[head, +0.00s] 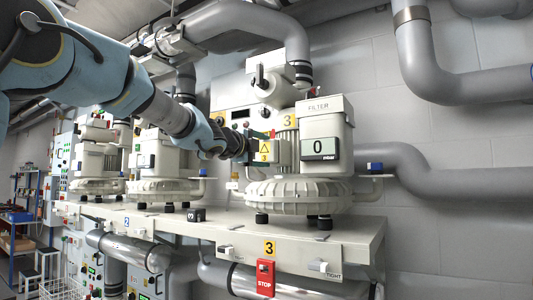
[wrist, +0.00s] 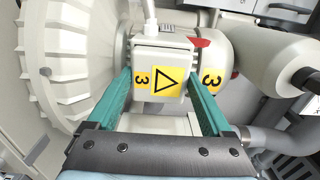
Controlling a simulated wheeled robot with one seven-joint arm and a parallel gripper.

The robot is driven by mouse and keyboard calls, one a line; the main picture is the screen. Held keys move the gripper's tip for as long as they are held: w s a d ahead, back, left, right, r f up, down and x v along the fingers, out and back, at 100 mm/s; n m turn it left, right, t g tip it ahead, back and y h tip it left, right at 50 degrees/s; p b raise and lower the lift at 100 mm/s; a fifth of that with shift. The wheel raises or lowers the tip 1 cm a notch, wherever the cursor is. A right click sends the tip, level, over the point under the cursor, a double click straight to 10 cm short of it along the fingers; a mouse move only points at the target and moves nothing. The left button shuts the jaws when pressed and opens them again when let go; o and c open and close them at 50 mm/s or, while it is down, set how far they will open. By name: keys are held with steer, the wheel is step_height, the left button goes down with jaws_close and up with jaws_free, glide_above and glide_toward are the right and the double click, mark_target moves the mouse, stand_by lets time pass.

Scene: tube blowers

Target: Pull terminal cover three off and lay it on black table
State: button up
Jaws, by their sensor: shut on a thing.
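Terminal cover three is a pale box with yellow labels, a 3 and a warning triangle. It sits at the side of blower three's motor in the head view (head: 264,152) and in the middle of the wrist view (wrist: 160,58). My gripper (wrist: 160,82) has its green fingers on the cover's two opposite sides, shut on it. In the head view my gripper (head: 246,145) reaches the cover from the left. The cover appears seated against the motor; I cannot see a gap. I cannot make out a black table in either view.
Blower three (head: 300,193) stands on a pale bench (head: 340,235). A filter box (head: 327,135) is just right of the cover. A red stop box (head: 265,278) hangs below the bench edge. More blowers (head: 160,165) and a blue shelf (head: 22,215) are to the left.

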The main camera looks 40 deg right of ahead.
jaws_close()
steer(key=shift+a, duration=0.1)
steer(key=v, duration=0.5)
steer(key=shift+s+a+b, duration=0.1)
steer(key=shift+a+b, duration=0.2)
steer(key=shift+a, duration=0.1)
stand_by(0.7)
stand_by(0.6)
